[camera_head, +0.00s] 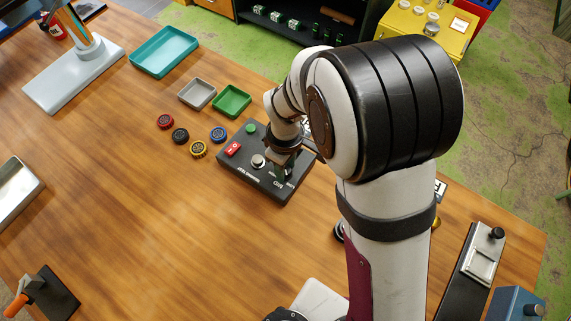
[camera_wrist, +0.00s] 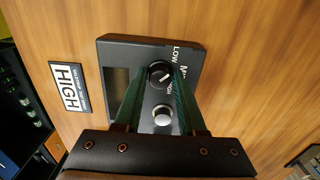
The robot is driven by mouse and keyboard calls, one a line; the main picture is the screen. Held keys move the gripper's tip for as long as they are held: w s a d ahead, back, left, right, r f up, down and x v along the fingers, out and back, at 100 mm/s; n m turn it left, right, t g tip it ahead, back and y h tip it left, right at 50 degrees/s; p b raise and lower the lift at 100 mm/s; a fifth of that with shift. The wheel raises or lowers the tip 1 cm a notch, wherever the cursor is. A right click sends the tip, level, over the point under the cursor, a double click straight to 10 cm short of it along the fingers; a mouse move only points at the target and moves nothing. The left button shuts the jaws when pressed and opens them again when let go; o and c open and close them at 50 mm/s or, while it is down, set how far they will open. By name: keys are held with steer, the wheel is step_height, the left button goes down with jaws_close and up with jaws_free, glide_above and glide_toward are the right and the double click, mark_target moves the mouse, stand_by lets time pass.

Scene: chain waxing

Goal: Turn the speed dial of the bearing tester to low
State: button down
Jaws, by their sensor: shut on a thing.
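The bearing tester is a black box (camera_head: 238,170) on the wooden table, left of my arm in the head view. It has a red part, a green button and a silver knob (camera_head: 257,160). In the wrist view its black speed dial (camera_wrist: 160,74) has a light pointer line, with LOW, a partly covered M label and a partly covered HIGH label beside it. My gripper (camera_wrist: 160,78) is shut on the dial, one green finger on each side. The fingers hide part of the labels. In the head view my wrist and gripper (camera_head: 281,168) cover part of the tester.
A card reading HIGH (camera_wrist: 70,86) lies beside the tester. Several coloured round parts (camera_head: 198,149) lie to its left. Grey (camera_head: 197,93), green (camera_head: 232,100) and teal (camera_head: 163,51) trays stand farther back. The table's front middle is mostly clear.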

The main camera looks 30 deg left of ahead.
mark_target(286, 170)
steer(key=shift+c, duration=2.4)
jaws_free()
step_height(286, 170, up, 16)
steer(key=shift+f, duration=0.1)
